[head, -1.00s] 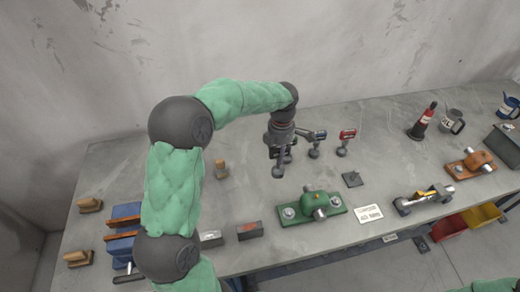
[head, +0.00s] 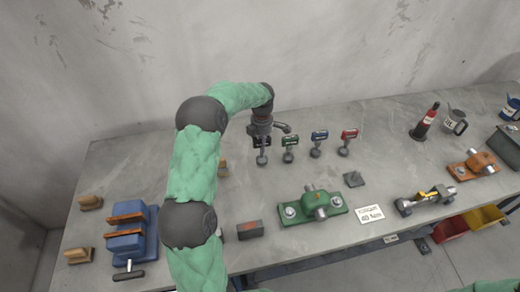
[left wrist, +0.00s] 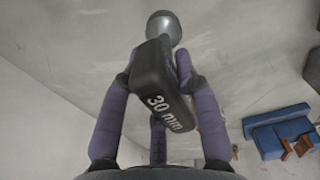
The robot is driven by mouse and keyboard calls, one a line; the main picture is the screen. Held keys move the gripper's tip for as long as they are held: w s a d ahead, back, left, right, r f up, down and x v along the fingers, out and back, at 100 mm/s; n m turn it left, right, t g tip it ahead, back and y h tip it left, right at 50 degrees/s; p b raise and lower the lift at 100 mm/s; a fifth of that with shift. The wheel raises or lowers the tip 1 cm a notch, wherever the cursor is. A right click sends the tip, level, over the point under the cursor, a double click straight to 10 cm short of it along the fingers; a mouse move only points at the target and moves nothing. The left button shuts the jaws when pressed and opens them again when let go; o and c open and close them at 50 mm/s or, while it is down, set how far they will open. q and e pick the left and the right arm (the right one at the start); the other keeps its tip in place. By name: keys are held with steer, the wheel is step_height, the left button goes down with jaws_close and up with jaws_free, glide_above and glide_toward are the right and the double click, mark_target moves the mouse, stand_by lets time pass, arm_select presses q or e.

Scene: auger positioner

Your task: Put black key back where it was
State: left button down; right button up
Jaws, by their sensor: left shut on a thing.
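My left gripper (head: 262,140) is shut on the black key (left wrist: 165,90), whose block reads "30 mm" in the left wrist view and has a round grey metal end. In the head view the black key (head: 262,158) points down at the left end of a row of keys. I cannot tell whether its lower end touches the bench. The green key (head: 290,142), blue key (head: 318,137) and red key (head: 348,135) stand upright to its right. My right gripper is not in view.
A green clamp fixture (head: 313,207), a "40 Nm" card (head: 369,214) and a dark red-topped block (head: 250,230) lie in front. A blue vise (head: 130,235) is at left. A small wooden piece (head: 223,168) stands near my arm. Bottle and mugs stand at right.

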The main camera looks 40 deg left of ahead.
mark_target(260, 148)
arm_select(q)
steer(key=shift+a, duration=0.25)
steer(key=f, duration=0.4)
steer(key=shift+w+a, duration=0.15)
steer(key=shift+a, duration=0.25)
steer(key=shift+f+b, duration=0.25)
steer(key=shift+b, duration=0.05)
steer(key=c, duration=0.9)
jaws_free()
step_height(260, 148, up, 12)
steer(key=shift+r+p, duration=0.2)
steer(key=shift+p, duration=0.5)
